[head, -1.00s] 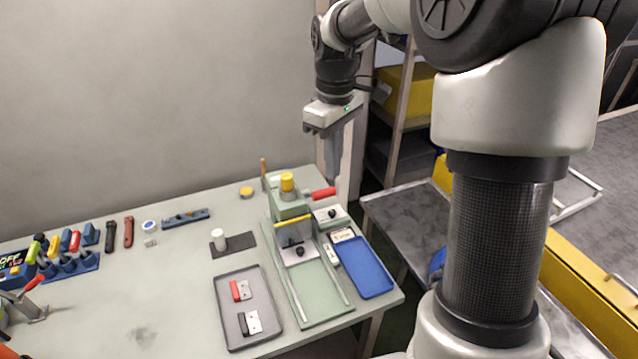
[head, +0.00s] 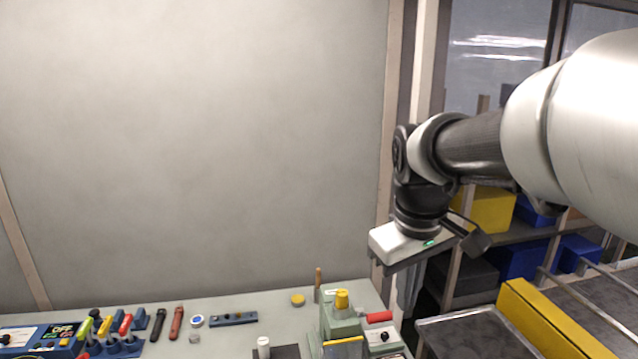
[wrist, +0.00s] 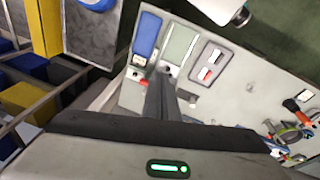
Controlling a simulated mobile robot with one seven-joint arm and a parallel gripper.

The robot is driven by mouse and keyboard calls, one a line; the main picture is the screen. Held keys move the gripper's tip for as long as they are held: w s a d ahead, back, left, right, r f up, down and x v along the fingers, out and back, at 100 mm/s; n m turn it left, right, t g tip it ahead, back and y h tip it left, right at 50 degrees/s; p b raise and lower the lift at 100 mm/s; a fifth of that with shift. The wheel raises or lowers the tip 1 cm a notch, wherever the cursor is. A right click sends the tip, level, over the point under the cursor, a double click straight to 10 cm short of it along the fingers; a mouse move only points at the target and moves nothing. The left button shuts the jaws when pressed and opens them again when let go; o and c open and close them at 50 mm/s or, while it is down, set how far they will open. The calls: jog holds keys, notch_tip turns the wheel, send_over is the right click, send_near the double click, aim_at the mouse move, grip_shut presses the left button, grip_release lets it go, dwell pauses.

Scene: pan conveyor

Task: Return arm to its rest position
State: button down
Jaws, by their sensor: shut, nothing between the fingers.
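My gripper (head: 408,295) hangs below its pale housing at the right of the head view, pointing down. It is above and to the right of the bench's green press (head: 342,322), with no object in it. In the wrist view its dark fingers (wrist: 158,92) are together and reach over the bench. My arm extends from the right edge of the head view, with its forearm roughly level. The fingertips partly overlap the background, so their exact height above the bench is hard to tell.
The bench (head: 215,345) holds a row of colored-handled tools at left. A blue tray (wrist: 147,33) and a grey tray (wrist: 222,50) with small parts show in the wrist view. Shelves with a yellow bin (head: 485,208) and a yellow-edged conveyor (head: 545,318) stand at right.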

jog(key=s+m+t, duration=0.3)
jog(key=s+m, duration=0.1)
jog(key=s, duration=0.8)
jog(key=shift+s+a+m+y, duration=0.2)
jog(key=shift+s+m+y, duration=0.15)
jog(key=shift+m+y, duration=0.05)
